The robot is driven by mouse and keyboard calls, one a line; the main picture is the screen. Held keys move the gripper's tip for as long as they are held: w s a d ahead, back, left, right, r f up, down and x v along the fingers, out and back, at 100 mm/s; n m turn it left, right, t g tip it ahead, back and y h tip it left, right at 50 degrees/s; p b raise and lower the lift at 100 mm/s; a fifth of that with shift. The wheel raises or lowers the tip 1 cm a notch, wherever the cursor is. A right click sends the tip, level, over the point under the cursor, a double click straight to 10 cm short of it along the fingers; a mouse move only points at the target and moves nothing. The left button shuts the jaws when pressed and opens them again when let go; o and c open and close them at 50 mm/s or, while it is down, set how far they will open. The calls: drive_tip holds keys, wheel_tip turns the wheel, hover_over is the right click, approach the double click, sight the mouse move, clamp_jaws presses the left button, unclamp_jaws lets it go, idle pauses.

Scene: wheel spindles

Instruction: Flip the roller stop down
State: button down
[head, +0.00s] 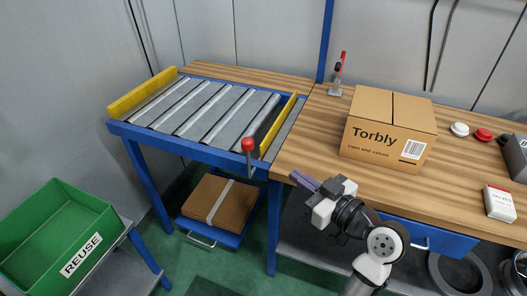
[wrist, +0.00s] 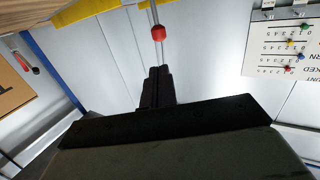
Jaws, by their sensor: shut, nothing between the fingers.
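The roller stop (head: 278,126) is a yellow bar standing along the right end of the roller conveyor (head: 205,110). A lever with a red knob (head: 248,145) stands upright at the conveyor's front right corner, knob at the top. The knob (wrist: 158,33) also shows in the wrist view, on a thin rod beyond my fingertips, with yellow bar parts at the top edge. My gripper (head: 296,178) is at the workbench's front edge, right of and lower in the picture than the knob, apart from it. Its fingers (wrist: 156,85) are shut and empty.
A Torbly carton (head: 388,130) stands on the wooden bench, right of the stop. A second yellow bar (head: 142,93) edges the conveyor's left end. A green REUSE bin (head: 55,230) is at the lower left. Flat cardboard (head: 219,198) lies on a shelf beneath the conveyor.

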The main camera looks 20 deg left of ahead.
sight(251, 144)
drive_tip(key=p+x, duration=0.5)
drive_tip(key=x, duration=0.8)
drive_tip(key=shift+w+a+r, duration=0.1)
drive_tip(key=shift+a+r, duration=0.05)
drive_tip(key=shift+a, duration=0.05)
drive_tip(key=shift+w+a, duration=0.2)
drive_tip(key=shift+a, duration=0.05)
